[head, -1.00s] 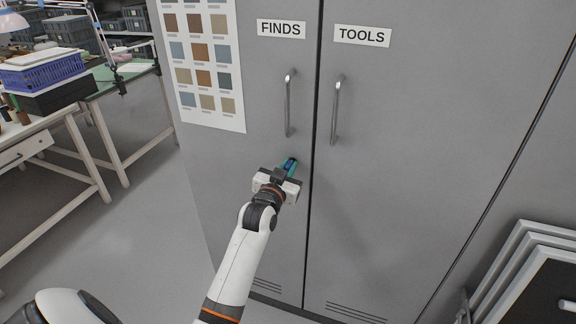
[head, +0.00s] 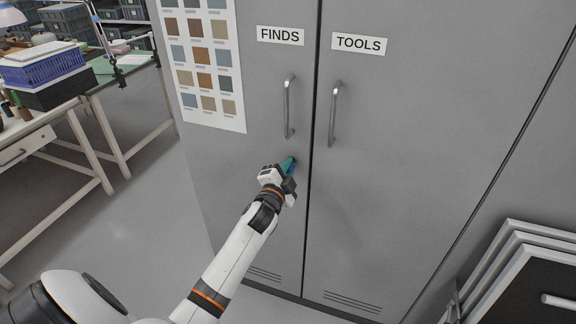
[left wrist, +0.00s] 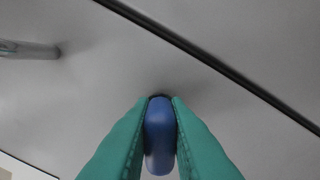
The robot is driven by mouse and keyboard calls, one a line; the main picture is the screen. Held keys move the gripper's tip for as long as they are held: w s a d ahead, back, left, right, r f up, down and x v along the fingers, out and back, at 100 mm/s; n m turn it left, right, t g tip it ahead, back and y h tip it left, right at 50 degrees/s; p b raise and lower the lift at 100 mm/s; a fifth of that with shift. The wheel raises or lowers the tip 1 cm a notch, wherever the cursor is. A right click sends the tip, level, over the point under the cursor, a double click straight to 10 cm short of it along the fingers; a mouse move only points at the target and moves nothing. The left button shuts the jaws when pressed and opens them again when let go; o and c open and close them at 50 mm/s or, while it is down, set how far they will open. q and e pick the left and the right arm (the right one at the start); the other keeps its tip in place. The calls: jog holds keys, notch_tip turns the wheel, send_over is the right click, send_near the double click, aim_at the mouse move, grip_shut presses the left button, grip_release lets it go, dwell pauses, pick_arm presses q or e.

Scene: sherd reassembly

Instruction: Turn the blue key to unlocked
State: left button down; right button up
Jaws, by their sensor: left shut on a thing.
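The blue key (left wrist: 160,135) sits between the two green fingers of my left gripper (left wrist: 158,140) in the left wrist view. The fingers are shut on it from both sides. In the head view my left gripper (head: 288,169) is at the left FINDS door (head: 255,200), below its handle and close to the seam between the doors. There the gripper mostly hides the key and its lock. In the left wrist view a dark edge shows at the key's far end, against the grey door. My right gripper is not in view.
Vertical handles stand out from the FINDS door (head: 289,107) and the TOOLS door (head: 334,115). Worktables with a blue crate (head: 45,68) stand at the left. Framed panels (head: 510,265) lean at the lower right.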

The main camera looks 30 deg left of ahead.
pick_arm(q)
jog(key=m, duration=0.5)
jog(key=shift+f+m, duration=0.1)
jog(key=shift+m, duration=0.2)
dwell(0.4)
jog(key=c, duration=1.4)
grip_release()
jog(key=v, duration=1.2)
